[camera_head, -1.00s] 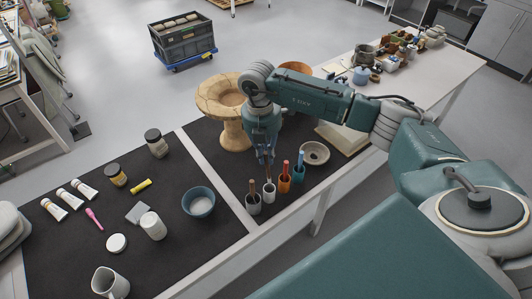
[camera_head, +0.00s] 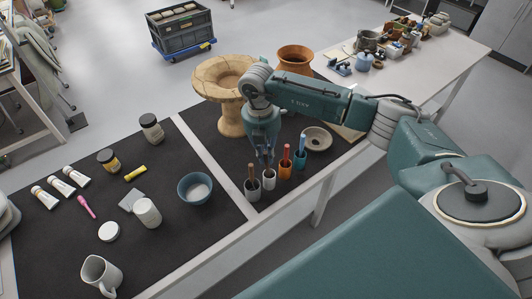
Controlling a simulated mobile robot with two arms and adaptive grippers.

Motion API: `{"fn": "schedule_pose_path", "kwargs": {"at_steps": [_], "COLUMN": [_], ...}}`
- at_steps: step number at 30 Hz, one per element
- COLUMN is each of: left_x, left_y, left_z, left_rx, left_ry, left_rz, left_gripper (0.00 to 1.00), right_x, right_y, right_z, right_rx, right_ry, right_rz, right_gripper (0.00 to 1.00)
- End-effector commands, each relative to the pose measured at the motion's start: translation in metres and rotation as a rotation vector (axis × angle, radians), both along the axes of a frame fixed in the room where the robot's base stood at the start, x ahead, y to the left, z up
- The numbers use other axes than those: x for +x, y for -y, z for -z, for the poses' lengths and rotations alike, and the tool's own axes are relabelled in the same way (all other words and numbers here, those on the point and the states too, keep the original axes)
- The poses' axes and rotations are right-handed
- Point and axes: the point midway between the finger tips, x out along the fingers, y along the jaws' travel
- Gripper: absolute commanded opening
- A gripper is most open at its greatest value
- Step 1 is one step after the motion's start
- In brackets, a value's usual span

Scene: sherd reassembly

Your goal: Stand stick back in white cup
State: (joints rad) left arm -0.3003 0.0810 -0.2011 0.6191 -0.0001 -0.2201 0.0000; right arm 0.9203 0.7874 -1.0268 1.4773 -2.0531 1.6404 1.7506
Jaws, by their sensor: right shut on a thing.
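The white cup (camera_head: 269,182) stands in a row of small cups on the dark mat, between a grey cup (camera_head: 254,192) and an orange cup (camera_head: 285,171). My right gripper (camera_head: 266,161) points down just above the white cup, shut on a thin stick. Only a little of the stick shows between the fingers and the cup's mouth. I cannot tell how deep its lower end is in the cup. My left gripper is not in view.
A blue cup (camera_head: 300,159) stands at the row's far end; the neighbouring cups hold upright sticks. A dish (camera_head: 317,138) and a large tan pedestal vessel (camera_head: 230,122) stand close by. A blue bowl (camera_head: 195,189) lies to the left.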

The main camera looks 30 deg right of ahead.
Motion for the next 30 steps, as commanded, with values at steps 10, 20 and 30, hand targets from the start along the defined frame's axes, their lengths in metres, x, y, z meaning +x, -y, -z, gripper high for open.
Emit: {"fn": "schedule_pose_path", "kwargs": {"at_steps": [10, 20, 30], "left_x": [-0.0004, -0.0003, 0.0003], "left_y": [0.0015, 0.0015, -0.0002], "left_z": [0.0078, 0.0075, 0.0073], "left_rx": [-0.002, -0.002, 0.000], "left_ry": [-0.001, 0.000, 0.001], "left_rz": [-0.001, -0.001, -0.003], "left_gripper": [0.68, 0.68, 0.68], "right_x": [0.0002, 0.0001, 0.0013], "right_y": [-0.0003, -0.0003, -0.0007], "right_z": [0.0107, 0.0105, 0.0009], "right_rx": [0.000, 0.000, 0.000], "right_ry": [0.001, 0.000, 0.002], "right_rz": [0.000, 0.000, 0.000], "right_gripper": [0.00, 0.34, 0.34]}}
